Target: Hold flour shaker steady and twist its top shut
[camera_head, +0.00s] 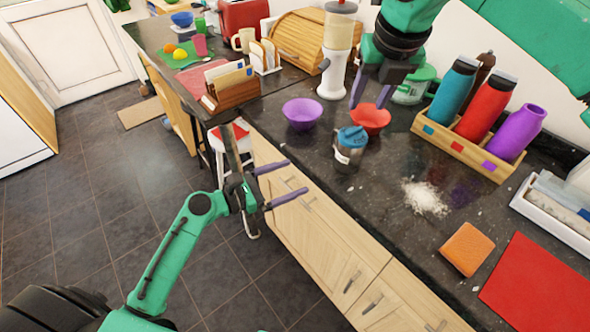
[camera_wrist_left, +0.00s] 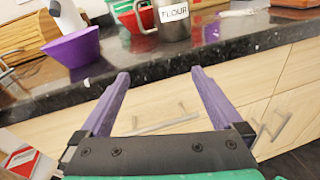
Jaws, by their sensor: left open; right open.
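The flour shaker (camera_head: 349,151) stands upright on the dark granite counter, with a grey body, a white label and a blue top (camera_head: 352,137). In the left wrist view the shaker (camera_wrist_left: 174,24) shows its FLOUR label and a handle on its left; its top is cut off by the frame edge. My left gripper (camera_head: 282,183) is open and empty in front of the counter, below its edge and apart from the shaker; its fingers also show in the left wrist view (camera_wrist_left: 162,80). My right gripper (camera_head: 370,95) is open and empty above the counter, behind and above the shaker.
A purple bowl (camera_head: 303,113) stands left of the shaker and a red bowl (camera_head: 370,118) behind it. Spilled flour (camera_head: 425,198) lies to the right. A wooden rack (camera_head: 455,148) holds several bottles. An orange sponge (camera_head: 467,249) and red mat (camera_head: 540,286) lie nearer the front.

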